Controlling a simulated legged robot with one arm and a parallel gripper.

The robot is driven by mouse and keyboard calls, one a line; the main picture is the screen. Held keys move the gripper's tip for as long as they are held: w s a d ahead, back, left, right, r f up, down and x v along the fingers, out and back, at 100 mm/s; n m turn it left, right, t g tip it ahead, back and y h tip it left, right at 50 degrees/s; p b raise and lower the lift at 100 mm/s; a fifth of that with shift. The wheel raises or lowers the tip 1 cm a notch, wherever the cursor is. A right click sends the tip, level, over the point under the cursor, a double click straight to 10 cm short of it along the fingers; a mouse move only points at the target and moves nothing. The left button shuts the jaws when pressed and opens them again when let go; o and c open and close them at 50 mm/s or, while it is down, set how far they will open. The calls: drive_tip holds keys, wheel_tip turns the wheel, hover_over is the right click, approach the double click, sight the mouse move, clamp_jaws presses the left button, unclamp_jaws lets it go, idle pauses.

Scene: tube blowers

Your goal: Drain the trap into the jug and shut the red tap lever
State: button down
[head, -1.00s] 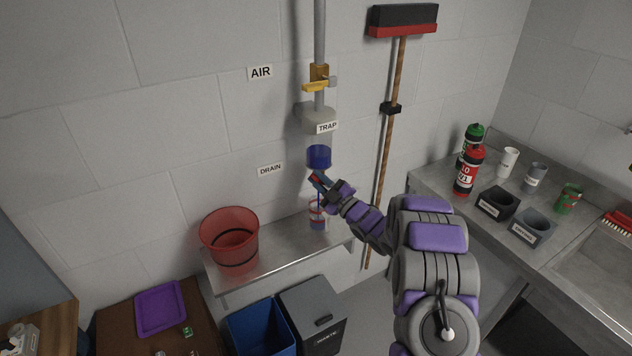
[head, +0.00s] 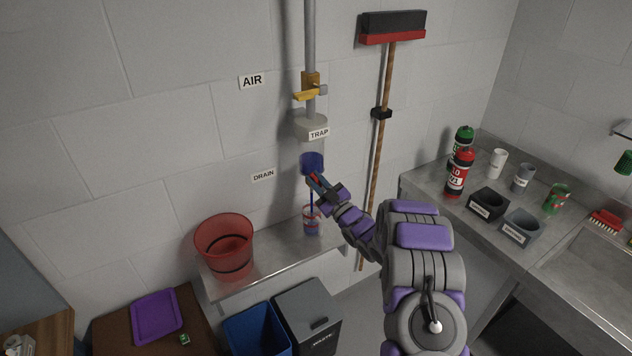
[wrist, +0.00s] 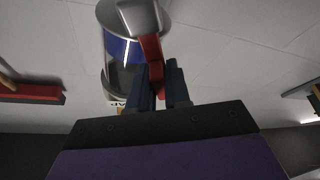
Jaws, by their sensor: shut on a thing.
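The trap (head: 311,126) is a grey-capped unit on the vertical wall pipe, with a bowl of dark blue liquid (head: 312,163) at its bottom. The red tap lever (head: 315,179) sits just under the bowl. My gripper (head: 317,184) is shut on the lever, whose red arm (wrist: 151,50) runs between the dark fingers in the wrist view (wrist: 160,90). The clear bowl with blue liquid (wrist: 125,48) also shows there. A thin blue stream (head: 311,199) falls below the tap towards the jug (head: 312,222). The jug stands on the shelf directly below, with bluish liquid in it.
A red bucket (head: 224,246) stands on the shelf (head: 265,255) left of the jug. A broom (head: 384,140) hangs on the wall to the right. A yellow valve (head: 309,92) is above the trap. Bins (head: 308,315) stand below the shelf.

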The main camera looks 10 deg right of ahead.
drive_tip(key=shift+f, duration=0.25)
drive_tip(key=c, duration=1.2)
unclamp_jaws()
drive_tip(key=shift+o, duration=0.2)
drive_tip(key=shift+d+r, duration=0.1)
drive_tip(key=shift+r, duration=0.05)
drive_tip(key=v, duration=1.7)
drive_tip(key=shift+s+d, duration=0.15)
drive_tip(key=shift+d, duration=0.05)
